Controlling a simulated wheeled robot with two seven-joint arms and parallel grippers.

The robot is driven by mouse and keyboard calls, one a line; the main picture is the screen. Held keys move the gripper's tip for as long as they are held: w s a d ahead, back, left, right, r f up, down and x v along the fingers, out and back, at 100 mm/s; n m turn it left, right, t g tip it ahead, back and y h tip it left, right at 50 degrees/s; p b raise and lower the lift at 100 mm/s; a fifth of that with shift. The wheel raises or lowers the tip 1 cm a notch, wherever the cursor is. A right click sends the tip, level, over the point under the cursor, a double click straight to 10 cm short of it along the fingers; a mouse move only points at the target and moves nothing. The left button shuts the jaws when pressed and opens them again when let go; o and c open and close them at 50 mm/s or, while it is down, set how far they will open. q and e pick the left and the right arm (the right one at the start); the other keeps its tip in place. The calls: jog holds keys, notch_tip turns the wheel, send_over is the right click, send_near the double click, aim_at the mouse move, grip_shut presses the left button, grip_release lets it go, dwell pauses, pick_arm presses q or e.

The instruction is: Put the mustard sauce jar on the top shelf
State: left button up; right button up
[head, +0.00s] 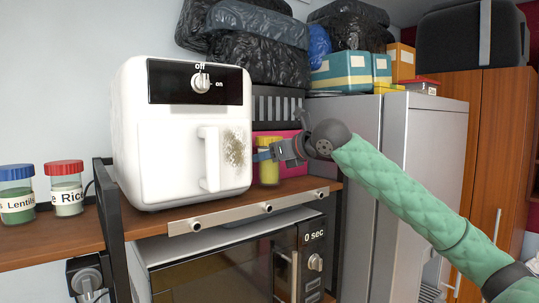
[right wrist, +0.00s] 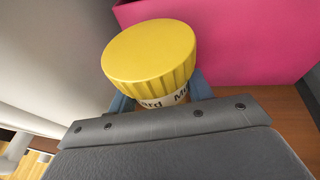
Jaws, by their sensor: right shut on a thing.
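The mustard sauce jar (head: 268,168) has a yellow lid and stands upright at the right end of the wooden shelf (head: 290,186), beside the white air fryer. My right gripper (head: 267,155) reaches in from the right and is shut on the jar just below its lid. In the right wrist view the yellow lid (right wrist: 150,52) and part of the label show between the blue fingers (right wrist: 160,100). Whether the jar's base touches the shelf is hard to tell. My left gripper is not in view.
The white air fryer (head: 180,140) stands left of the jar, with a pink box (head: 285,140) behind it. Lentil (head: 17,195) and rice (head: 66,188) jars stand at the left. A microwave (head: 230,262) is below. A grey fridge (head: 400,140) stands to the right.

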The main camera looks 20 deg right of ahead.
jog(key=shift+f, duration=0.3)
jog(key=shift+f, duration=0.25)
dwell(0.4)
jog(key=o, duration=1.3)
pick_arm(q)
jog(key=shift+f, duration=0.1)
pick_arm(e)
jog(key=shift+s+d+b, duration=0.2)
jog(key=shift+s+b, duration=0.15)
jog(key=shift+b, duration=0.1)
jog(key=shift+b+v, duration=0.8)
jog(key=shift+v, duration=0.45)
jog(key=b+v, duration=0.1)
jog(key=v, duration=0.2)
jog(key=shift+s+d+r, duration=0.1)
jog(key=shift+s, duration=0.1)
pick_arm(q)
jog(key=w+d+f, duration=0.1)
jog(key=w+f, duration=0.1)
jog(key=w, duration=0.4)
jog(key=shift+b, duration=0.4)
pick_arm(e)
jog(key=shift+s+d+r, duration=0.25)
jog(key=shift+s, duration=0.15)
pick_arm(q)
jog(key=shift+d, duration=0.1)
